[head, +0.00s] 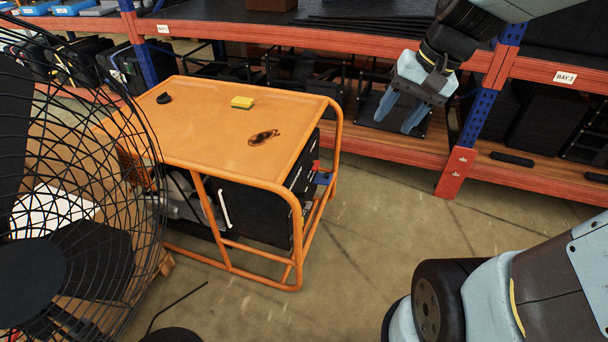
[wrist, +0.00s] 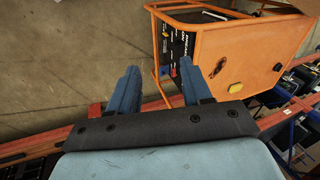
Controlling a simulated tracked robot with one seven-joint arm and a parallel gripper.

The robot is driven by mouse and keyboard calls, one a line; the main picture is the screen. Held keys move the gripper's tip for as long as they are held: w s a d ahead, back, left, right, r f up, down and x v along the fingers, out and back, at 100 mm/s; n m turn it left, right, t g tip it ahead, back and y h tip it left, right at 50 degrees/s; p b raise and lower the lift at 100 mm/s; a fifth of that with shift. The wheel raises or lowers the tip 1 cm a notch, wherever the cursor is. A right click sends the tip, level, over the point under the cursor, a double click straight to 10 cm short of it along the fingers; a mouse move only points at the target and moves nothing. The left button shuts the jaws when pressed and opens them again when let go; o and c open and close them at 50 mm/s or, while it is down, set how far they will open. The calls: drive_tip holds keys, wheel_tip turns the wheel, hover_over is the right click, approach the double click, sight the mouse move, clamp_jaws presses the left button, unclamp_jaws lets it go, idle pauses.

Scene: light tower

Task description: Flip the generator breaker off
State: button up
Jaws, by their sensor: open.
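The generator (head: 215,130) is an orange tubular frame with a flat orange top, left of centre in the head view. Its black control panel faces right and shows only edge-on there. In the wrist view the generator (wrist: 235,55) is at the upper right. Its black panel (wrist: 178,45) with white lettering lies beyond my fingertips. The breaker switch is too small to make out, and its position cannot be told. My gripper (head: 398,118) is open and empty, to the right of the generator and apart from it. Its two blue-grey fingers (wrist: 160,72) point toward the panel side in the wrist view.
A yellow block (head: 242,102), sunglasses (head: 263,137) and a small black item (head: 164,98) lie on the generator top. A large black fan (head: 75,170) stands at left. Orange and blue racks (head: 467,160) line the back. Floor (head: 390,215) right of the generator is clear.

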sight(306, 194)
drive_tip(key=w+a+f+m+g+y, duration=0.1)
drive_tip(key=w+a+f+m+y, duration=0.3)
drive_tip(key=w+f, duration=0.45)
drive_tip(key=w+a+f+m+g+y, duration=0.1)
drive_tip(key=w+a+f+m+y, duration=0.3)
drive_tip(key=w+f, duration=0.5)
drive_tip(key=w+d+f+m+t+y, duration=0.1)
drive_tip(key=w+d+f+m+t, duration=0.15)
drive_tip(key=f+m, duration=0.75)
drive_tip(key=w+d+f+m+t, duration=0.1)
drive_tip(key=w+f+m+t, duration=0.15)
drive_tip(key=f, duration=1.45)
drive_tip(key=shift+n, duration=0.45)
drive_tip(key=x, duration=1.4)
drive_tip(key=shift+r, duration=0.1)
